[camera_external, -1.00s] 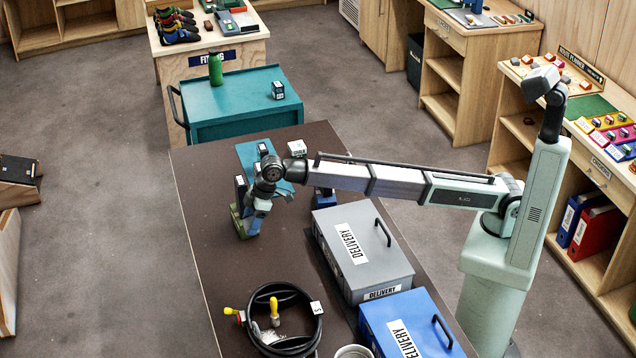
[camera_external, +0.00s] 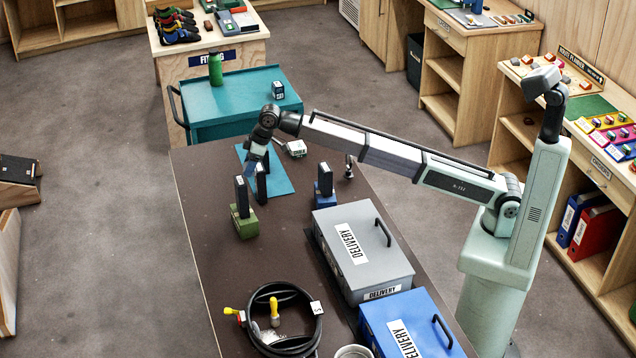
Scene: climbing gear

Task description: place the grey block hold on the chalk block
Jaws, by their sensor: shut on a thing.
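My gripper (camera_external: 259,168) points down above the near-left part of the teal mat. It is shut on a dark, upright block (camera_external: 261,184), which appears to be the grey block hold. The gripper hides the block's upper part. The chalk block (camera_external: 297,148) is a small white block with dark lettering at the mat's far right edge, to the right of and beyond my gripper. Nothing is seen on top of it.
A green block (camera_external: 245,224) with a dark upright piece (camera_external: 241,196) stands close by at left. A blue block (camera_external: 325,198) with another dark piece stands at right. A grey delivery box (camera_external: 345,270), a blue box and a coiled cable (camera_external: 255,310) lie nearer.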

